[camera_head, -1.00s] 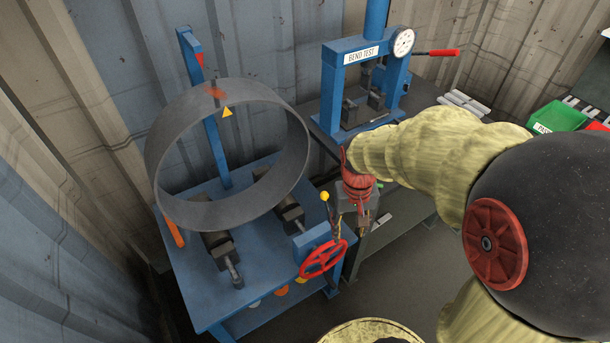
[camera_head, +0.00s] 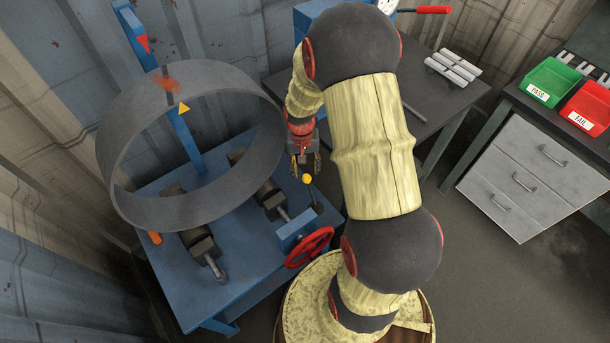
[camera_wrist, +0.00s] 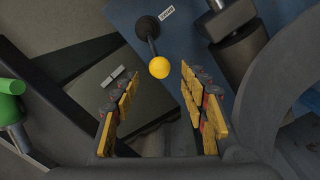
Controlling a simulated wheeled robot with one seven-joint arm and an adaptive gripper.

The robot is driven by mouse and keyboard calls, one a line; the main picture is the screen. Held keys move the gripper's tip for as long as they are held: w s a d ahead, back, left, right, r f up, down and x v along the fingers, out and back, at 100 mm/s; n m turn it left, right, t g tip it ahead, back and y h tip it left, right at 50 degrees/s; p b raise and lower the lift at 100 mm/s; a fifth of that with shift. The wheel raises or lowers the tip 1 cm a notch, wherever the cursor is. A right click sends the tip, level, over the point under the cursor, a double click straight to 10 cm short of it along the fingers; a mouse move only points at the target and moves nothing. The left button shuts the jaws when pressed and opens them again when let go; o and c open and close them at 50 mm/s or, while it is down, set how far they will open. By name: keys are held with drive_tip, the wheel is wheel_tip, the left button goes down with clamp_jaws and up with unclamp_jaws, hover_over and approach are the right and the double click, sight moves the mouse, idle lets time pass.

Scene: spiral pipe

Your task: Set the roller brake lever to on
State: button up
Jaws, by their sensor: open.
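The lever with a yellow ball knob (camera_head: 307,179) stands on the blue bench by the red handwheel. In the wrist view its yellow knob (camera_wrist: 159,68) is at the end of a short dark rod rising from a round black base (camera_wrist: 147,27). A small white label (camera_wrist: 166,13) beside the base is too small to read surely. My gripper (camera_head: 305,166) is open, pointing down just above the knob. In the wrist view the knob appears in the gap between my open fingers (camera_wrist: 160,85), near their tips. I see no contact; the exact depth is unclear.
A large grey pipe ring (camera_head: 112,185) stands on rollers on the blue bench (camera_head: 185,292), close left of my gripper. The red handwheel (camera_head: 309,247) is below the lever. A dark table (camera_head: 440,110) lies behind right. Green (camera_head: 551,82) and red (camera_head: 590,108) bins are far right.

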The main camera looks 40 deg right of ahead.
sight(306, 176)
drive_tip(key=shift+s+f+b, duration=0.15)
drive_tip(key=shift+f+b, duration=0.4)
drive_tip(key=shift+f, duration=1.7)
drive_tip(key=c, duration=1.1)
clamp_jaws()
